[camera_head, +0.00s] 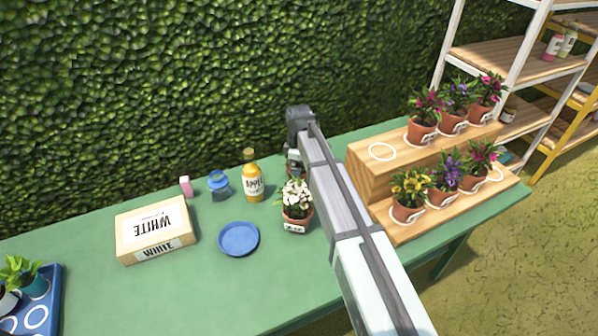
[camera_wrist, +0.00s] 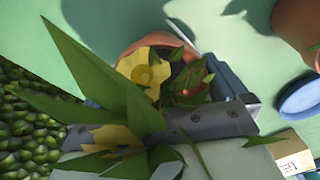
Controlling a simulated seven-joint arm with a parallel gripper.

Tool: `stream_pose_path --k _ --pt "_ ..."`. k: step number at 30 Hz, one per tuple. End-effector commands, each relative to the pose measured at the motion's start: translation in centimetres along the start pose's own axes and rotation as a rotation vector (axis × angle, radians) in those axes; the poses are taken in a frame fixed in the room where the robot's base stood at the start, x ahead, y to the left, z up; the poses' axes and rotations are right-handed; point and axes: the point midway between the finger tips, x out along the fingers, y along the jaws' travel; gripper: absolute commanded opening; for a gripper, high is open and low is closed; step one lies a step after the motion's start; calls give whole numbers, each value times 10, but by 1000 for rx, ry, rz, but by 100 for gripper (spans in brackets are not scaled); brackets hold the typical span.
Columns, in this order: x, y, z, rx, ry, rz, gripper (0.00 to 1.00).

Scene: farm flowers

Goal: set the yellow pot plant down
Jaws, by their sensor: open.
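A yellow-flowered plant in a terracotta pot (camera_wrist: 135,50) fills the middle of the wrist view, its long green leaves reaching over my gripper (camera_wrist: 165,112). My gripper's jaws are open around the pot, with green tabletop behind it. Whether the pot's base touches the table is hidden. In the head view my gripper (camera_head: 294,156) is low over the table behind the white-flowered pot, mostly covered by my arm, and I cannot make out the held-side plant there. Another yellow-flowered pot (camera_head: 408,207) stands on the lower step of the wooden stand (camera_head: 368,184).
The white-flowered pot (camera_head: 296,214) stands close in front of my gripper. A yellow bottle (camera_head: 252,184), blue jar (camera_head: 219,186), blue plate (camera_head: 239,239) and WHITE box (camera_head: 156,230) are to the left. The stand's upper step has an empty white ring (camera_head: 382,152). A hedge is behind.

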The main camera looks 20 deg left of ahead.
Motion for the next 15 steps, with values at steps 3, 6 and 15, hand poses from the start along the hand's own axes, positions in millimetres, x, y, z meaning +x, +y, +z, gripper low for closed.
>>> stream_pose_path --k 3,6,15 --pt "-22 1 0 0 1 3 100" --pt "-40 1 0 0 1 3 100" --pt "-87 1 0 0 1 2 100"
